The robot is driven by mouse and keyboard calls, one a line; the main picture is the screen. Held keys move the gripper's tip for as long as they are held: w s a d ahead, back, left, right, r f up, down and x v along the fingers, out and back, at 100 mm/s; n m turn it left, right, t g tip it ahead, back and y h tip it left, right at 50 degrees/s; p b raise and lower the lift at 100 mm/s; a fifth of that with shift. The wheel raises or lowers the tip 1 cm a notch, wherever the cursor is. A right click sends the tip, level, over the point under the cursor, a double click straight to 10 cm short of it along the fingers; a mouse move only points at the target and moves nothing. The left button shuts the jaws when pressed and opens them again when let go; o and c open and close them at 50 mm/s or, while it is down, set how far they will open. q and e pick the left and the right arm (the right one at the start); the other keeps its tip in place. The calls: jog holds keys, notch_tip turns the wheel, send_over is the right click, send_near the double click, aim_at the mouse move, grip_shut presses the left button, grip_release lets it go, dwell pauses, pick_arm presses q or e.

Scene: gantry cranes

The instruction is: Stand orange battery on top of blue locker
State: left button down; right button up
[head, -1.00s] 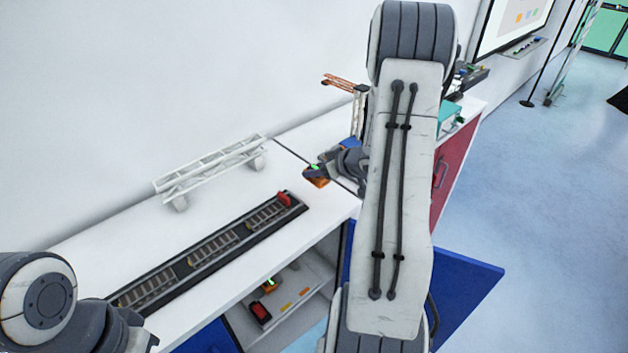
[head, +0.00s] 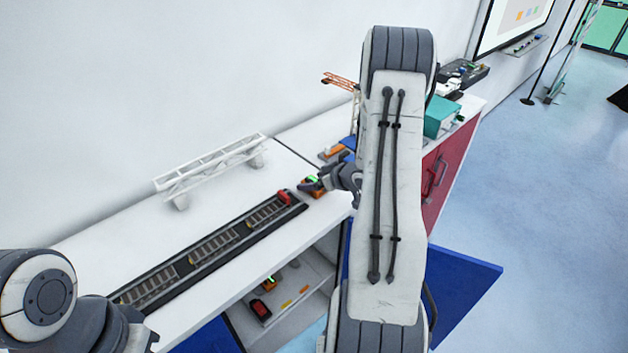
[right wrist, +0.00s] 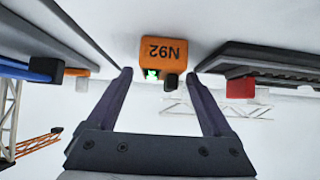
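The orange battery (head: 316,193) stands upright on the white top of the blue locker (head: 230,200), beside the end of the dark rail strip. In the right wrist view, which is upside down, the orange battery (right wrist: 165,48) shows its label, a green light and a black terminal. My right gripper (right wrist: 160,73) is open, its fingers apart with the battery just past the fingertips; it also shows in the head view (head: 325,183). The blue locker's door (head: 465,290) hangs open. My left gripper (head: 145,340) is at the lower left, partly cut off.
The rail strip (head: 210,250) carries a red block (head: 285,197). A white truss (head: 210,170) lies behind it. An orange crane (head: 340,82) stands farther back. Inside the locker, a shelf holds a red battery (head: 260,309) and another orange one (head: 270,283). A red locker (head: 450,170) adjoins.

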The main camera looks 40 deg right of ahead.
jog(key=shift+r, duration=0.3)
jog(key=shift+s+d+r, duration=0.1)
jog(key=shift+s+r, duration=0.05)
jog(key=shift+s, duration=0.15)
jog(key=a+v, duration=0.1)
jog(key=v, duration=1)
jog(key=w+a+r+n+g+h, duration=0.2)
jog(key=w+a+r, duration=0.1)
jog(key=w+a, duration=0.4)
jog(key=s+a+r+g, duration=0.2)
jog(key=s+a, duration=0.1)
jog(key=a, duration=1.1)
jog(key=s+a+n+g+y, duration=0.1)
jog(key=s+a+n+g, duration=0.1)
jog(key=s+a, duration=0.6)
jog(key=s+a+n+g+y, duration=0.1)
jog(key=s+a+g, duration=0.3)
jog(key=s+a, duration=0.5)
jog(key=s+n, duration=0.1)
jog(key=s, duration=0.4)
jog(key=shift+s+r+g+b, duration=0.25)
jog(key=shift+r+g+b, duration=0.05)
jog(key=shift+r+b, duration=0.1)
